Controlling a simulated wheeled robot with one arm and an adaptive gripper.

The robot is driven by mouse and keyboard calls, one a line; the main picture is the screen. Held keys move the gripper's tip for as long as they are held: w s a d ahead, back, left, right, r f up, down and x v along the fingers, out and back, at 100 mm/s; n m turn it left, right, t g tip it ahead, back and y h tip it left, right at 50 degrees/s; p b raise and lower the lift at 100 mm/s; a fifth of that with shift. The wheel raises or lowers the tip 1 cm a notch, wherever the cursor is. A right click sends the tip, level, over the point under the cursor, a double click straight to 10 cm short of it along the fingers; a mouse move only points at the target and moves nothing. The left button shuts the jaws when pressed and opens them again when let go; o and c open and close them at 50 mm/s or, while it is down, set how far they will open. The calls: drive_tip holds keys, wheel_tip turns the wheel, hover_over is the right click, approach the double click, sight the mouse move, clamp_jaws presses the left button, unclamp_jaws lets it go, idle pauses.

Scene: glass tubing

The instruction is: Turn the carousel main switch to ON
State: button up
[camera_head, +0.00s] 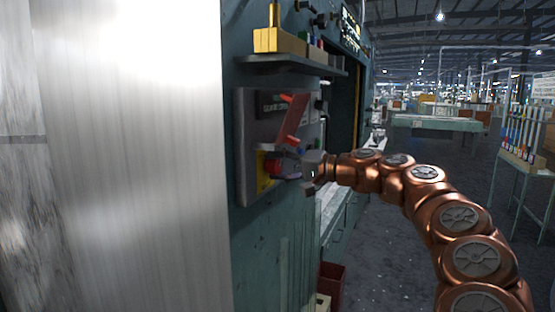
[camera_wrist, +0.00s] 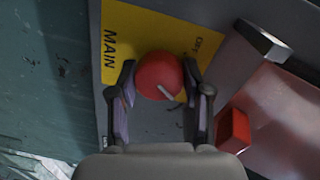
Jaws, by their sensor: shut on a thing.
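The carousel main switch is a round red knob (camera_wrist: 158,75) with a pale pointer line, set on a yellow plate (camera_wrist: 125,28) marked MAIN. Lettering on the plate beside the knob looks like OFF, though it is partly hard to read. My gripper (camera_wrist: 160,90) has one finger on each side of the knob and is shut on it. In the head view my gripper (camera_head: 288,168) is at the lower part of the grey control panel (camera_head: 250,110); the red knob (camera_head: 272,166) shows in front of the yellow plate there.
A flat reddish plate (camera_head: 293,122) sticks out of the panel just above my gripper. A red block-shaped part (camera_wrist: 233,131) lies close to the right finger. A shelf (camera_head: 290,66) with a yellow block (camera_head: 275,38) juts out above the panel. The aisle at right is open floor.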

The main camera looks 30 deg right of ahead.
drive_tip(key=shift+m+p, duration=0.45)
drive_tip(key=shift+m, duration=0.25)
drive_tip(key=shift+f, duration=0.1)
drive_tip(key=o, duration=1.2)
drive_tip(key=shift+c, duration=0.2)
